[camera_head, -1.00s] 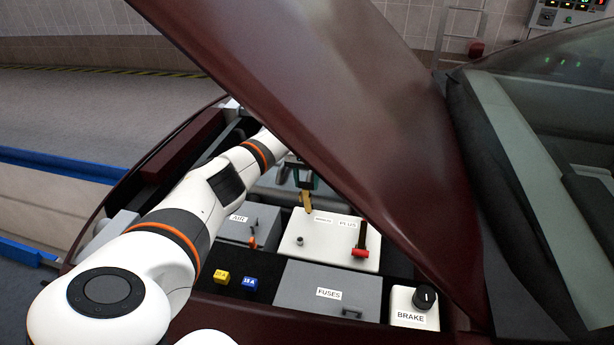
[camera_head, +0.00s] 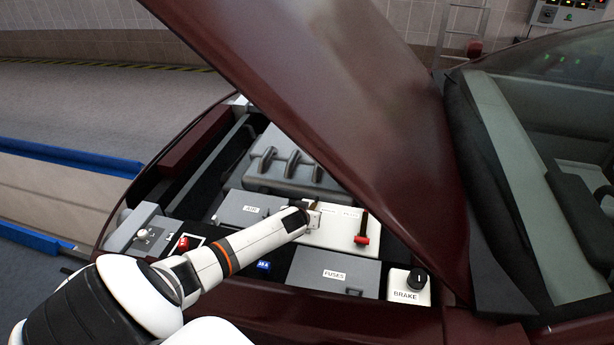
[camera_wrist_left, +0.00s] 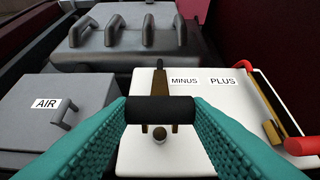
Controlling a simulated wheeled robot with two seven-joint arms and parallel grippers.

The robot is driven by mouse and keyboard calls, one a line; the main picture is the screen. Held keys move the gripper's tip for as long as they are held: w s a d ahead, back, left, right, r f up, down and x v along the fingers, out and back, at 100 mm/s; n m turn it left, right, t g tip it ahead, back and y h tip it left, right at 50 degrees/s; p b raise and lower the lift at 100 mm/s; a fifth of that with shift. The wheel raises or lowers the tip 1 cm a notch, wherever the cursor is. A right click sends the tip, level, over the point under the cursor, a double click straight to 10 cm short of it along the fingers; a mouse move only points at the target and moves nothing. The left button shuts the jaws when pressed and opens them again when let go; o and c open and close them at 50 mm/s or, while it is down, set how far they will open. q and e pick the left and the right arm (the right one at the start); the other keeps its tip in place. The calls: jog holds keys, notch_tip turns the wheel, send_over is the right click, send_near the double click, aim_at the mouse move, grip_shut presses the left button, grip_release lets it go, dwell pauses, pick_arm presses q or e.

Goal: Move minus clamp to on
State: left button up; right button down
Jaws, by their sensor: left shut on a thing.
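The white battery (camera_head: 335,239) sits in the engine bay and carries MINUS and PLUS labels. In the head view my left gripper (camera_head: 312,216) mostly hides the clamp. The red-handled plus clamp (camera_head: 362,231) is at the battery's right. My right gripper is not in view.
The raised maroon hood (camera_head: 330,100) slopes over the bay. A grey AIR box (camera_head: 243,209) lies left of the battery, a grey FUSES box (camera_head: 333,272) in front, and a BRAKE knob box (camera_head: 409,287) at front right. A ribbed grey cover (camera_head: 290,170) is behind.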

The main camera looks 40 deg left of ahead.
pick_arm(q)
jog(key=shift+s+d+f, duration=0.15)
jog(key=shift+s+f, duration=0.05)
jog(key=shift+f, duration=0.25)
jog(key=shift+s+d+f, duration=0.1)
jog(key=shift+s+f, duration=0.05)
jog(key=shift+f, duration=0.25)
jog(key=f, duration=0.1)
jog(key=b, duration=0.1)
jog(key=s+f, duration=0.1)
jog(key=shift+d+f+b, duration=0.3)
jog(key=shift+b, duration=0.05)
jog(key=shift+s+d+f+b, duration=0.1)
jog(key=shift+s+f+b, duration=0.1)
jog(key=shift+f, duration=0.3)
jog(key=shift+s+f+b, duration=0.1)
jog(key=shift+f+b, duration=0.1)
jog(key=shift+f, duration=0.35)
jog(key=o, duration=1.4)
jog(key=shift+r, duration=0.2)
jog(key=shift+r, duration=0.1)
